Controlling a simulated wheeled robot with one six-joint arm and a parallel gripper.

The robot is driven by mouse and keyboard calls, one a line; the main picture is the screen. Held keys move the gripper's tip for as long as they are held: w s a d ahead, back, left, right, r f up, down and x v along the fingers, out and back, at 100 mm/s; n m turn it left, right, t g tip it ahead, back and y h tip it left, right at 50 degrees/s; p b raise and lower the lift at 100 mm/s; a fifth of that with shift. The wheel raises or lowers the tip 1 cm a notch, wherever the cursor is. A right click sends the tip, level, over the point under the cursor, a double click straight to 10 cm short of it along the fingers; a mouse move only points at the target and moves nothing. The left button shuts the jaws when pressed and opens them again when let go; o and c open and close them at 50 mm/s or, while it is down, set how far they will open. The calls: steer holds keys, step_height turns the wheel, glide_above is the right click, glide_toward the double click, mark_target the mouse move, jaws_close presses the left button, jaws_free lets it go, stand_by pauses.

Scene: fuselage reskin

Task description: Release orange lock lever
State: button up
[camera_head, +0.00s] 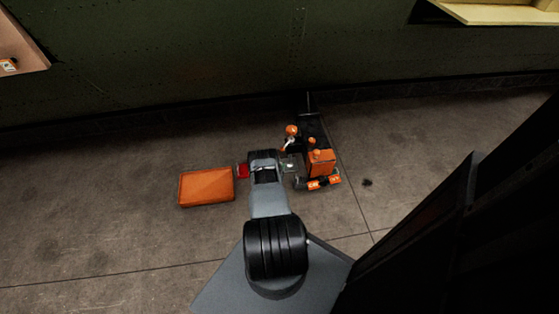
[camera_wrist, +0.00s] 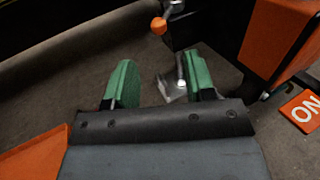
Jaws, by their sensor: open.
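An orange knob (camera_wrist: 158,26) on a metal stem shows at the top middle of the wrist view, probably the lock lever's end. It lies beyond my fingertips and is not touched. My gripper (camera_wrist: 161,72) is open and empty, with green pads spread apart. A small metal rod and pale plate (camera_wrist: 172,90) show between the pads, near the right one. In the head view, orange knobs (camera_head: 291,130) stand on the orange and black machine (camera_head: 322,162), just right of my arm. My fingertips are hard to make out there.
An orange box (camera_head: 206,187) lies on the floor left of my arm. The machine's orange housing (camera_wrist: 275,40) and an ON label (camera_wrist: 303,112) lie close to the right in the wrist view. A dark green wall (camera_head: 200,50) stands behind. Floor left of the box is clear.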

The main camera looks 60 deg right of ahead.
steer(key=shift+a, duration=0.25)
steer(key=shift+c, duration=0.5)
